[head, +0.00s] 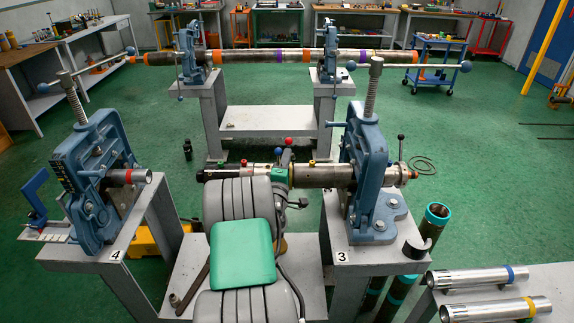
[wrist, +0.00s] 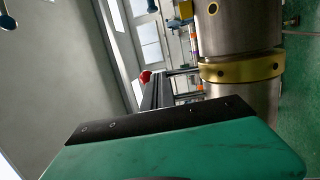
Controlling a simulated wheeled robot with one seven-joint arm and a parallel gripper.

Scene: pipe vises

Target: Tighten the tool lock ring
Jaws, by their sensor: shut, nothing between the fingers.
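A long steel tool (head: 325,175) lies level, clamped in the blue vise numbered 3 (head: 365,160). A gold ring (wrist: 240,67) goes round its steel body in the wrist view, with a small dark hole in its side; this looks like the lock ring. In the head view the ring is a thin band (head: 291,175) just right of my green hand. In the head view my arm hides part of the tool and most of the fingers.
A red knob (wrist: 145,76) is near the fingers. Vise 4 (head: 95,175) holds a short pipe at left. Two metal tubes (head: 480,280) lie on the front-right bench. A banded pipe (head: 280,56) spans the far vises. Green floor is open beyond.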

